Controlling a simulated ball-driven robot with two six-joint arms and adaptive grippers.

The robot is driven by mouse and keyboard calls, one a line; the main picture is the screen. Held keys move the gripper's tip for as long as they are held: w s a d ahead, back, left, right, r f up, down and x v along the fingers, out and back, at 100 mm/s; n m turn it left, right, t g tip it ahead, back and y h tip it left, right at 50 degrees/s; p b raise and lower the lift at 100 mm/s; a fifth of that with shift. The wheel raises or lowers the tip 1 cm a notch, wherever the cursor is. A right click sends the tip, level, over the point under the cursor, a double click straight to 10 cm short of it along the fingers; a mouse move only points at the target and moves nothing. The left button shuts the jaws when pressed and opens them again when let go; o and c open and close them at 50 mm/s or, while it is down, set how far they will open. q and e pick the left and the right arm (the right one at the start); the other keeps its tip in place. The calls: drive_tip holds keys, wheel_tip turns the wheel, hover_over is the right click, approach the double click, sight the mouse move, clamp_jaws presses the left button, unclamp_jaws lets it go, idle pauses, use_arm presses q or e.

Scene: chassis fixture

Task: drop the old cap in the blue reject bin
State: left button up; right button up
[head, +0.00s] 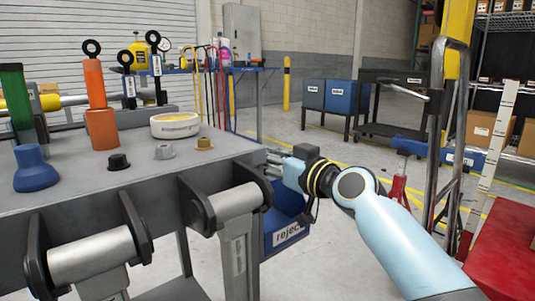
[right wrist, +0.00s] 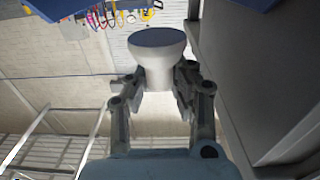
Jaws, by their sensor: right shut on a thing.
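The blue reject bin (head: 298,219), with a "reject" label, hangs low beside the right end of the grey bench. My right gripper (head: 275,165) is above the bin, close to the bench edge. In the right wrist view my right gripper (right wrist: 155,92) is shut on a pale, flared piece with a grey-blue flat end, which I take as the old cap (right wrist: 158,55). I cannot make out the cap in the head view. My left gripper is in neither view.
The bench top (head: 75,205) holds a black cap (head: 118,161), a grey cap (head: 164,152), a tan cap (head: 204,144), a pale round dish (head: 175,125) and a blue knob-like piece (head: 35,170). A red cart (head: 505,255) stands at the right.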

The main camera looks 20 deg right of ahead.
drive_tip(key=shift+f, duration=0.2)
drive_tip(key=o, duration=0.9)
drive_tip(key=shift+s, duration=0.1)
drive_tip(key=v, duration=0.7)
drive_tip(key=shift+s, duration=0.15)
